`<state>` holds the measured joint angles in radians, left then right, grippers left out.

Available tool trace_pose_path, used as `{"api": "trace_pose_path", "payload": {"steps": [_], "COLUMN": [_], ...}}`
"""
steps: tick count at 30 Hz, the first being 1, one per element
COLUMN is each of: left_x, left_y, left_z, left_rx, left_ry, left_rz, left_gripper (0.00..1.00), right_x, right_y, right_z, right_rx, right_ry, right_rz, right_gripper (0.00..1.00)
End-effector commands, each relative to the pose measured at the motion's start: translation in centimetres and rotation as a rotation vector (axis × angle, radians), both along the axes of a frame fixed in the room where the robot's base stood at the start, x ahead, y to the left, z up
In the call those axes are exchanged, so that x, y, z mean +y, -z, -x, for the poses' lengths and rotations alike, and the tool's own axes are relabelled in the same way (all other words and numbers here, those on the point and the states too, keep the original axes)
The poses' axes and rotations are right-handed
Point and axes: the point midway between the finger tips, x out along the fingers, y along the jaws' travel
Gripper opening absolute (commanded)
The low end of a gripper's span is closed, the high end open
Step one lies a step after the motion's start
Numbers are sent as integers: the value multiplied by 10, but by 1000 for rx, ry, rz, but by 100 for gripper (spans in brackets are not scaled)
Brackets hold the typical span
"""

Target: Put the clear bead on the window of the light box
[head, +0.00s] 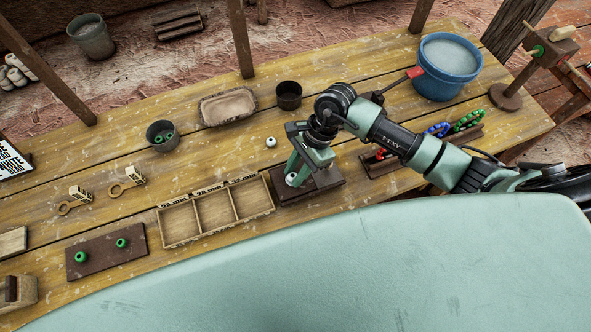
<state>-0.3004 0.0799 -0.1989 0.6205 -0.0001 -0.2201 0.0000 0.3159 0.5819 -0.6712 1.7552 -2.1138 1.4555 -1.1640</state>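My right gripper (295,174) points down over a dark brown block (330,184), which looks like the light box. A small pale round spot (292,179) shows at the fingertips on the block's left part. I cannot tell whether it is the clear bead, the window, or both. The fingers partly hide it, and I cannot tell whether they are shut on it. A small whitish bead with a dark hole (271,142) lies on the table, up and left of the gripper. My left gripper is not in view.
A three-compartment wooden tray (205,233) stands left of the block. A dark board with green beads (104,262) is further left. Cups, a shallow basin (228,106) and a blue bucket (447,68) stand behind. Coloured bead strings (437,130) lie right, near my arm.

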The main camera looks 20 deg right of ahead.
Motion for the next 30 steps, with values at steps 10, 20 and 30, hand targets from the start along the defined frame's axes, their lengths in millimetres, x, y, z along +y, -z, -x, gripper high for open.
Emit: {"api": "trace_pose_path", "payload": {"steps": [10, 20, 30], "left_x": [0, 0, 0], "left_y": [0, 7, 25], "left_z": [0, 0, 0], "left_rx": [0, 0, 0], "left_ry": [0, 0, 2], "left_rz": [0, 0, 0], "left_gripper": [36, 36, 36], "right_x": [0, -14, -41], "right_y": [0, -30, -94], "right_z": [0, -4, -10], "right_rx": [0, -7, -4], "right_ry": [0, -1, 2], "right_rz": [0, 3, 1], "right_gripper": [47, 47, 47]}}
